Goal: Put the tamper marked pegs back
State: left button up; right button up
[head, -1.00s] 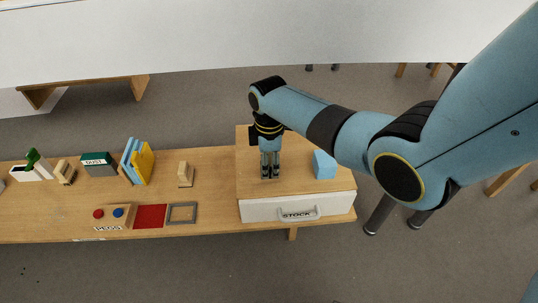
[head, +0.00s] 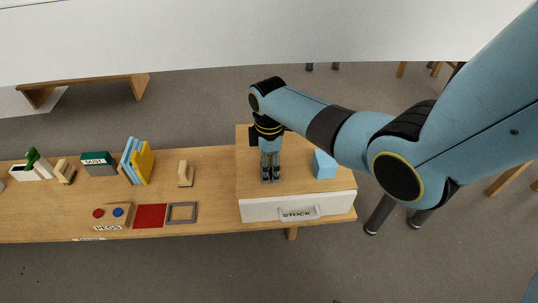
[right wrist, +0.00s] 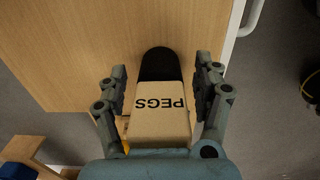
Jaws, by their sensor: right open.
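The tamper marked PEGS (right wrist: 160,112) shows in the right wrist view as a pale block with black lettering and a dark rounded part beyond it. My right gripper (right wrist: 163,76) is open, with one finger on each side of the block. In the head view my right gripper (head: 271,180) points down over the raised wooden top at the right; I cannot make out the tamper there. A wooden block labelled PEGS (head: 119,222) with a red and a blue knob sits at the left front of the bench. My left gripper is not in view.
A light blue block (head: 324,164) stands just right of my gripper, above the white STOCK drawer (head: 265,208). A red square (head: 149,216), a grey frame (head: 182,221), a small wooden piece (head: 185,174), yellow and blue upright pieces and a green DUST box (head: 98,164) are further left.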

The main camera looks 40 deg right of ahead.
notch_tip(320, 180, up, 8)
jog(key=shift+f, duration=0.25)
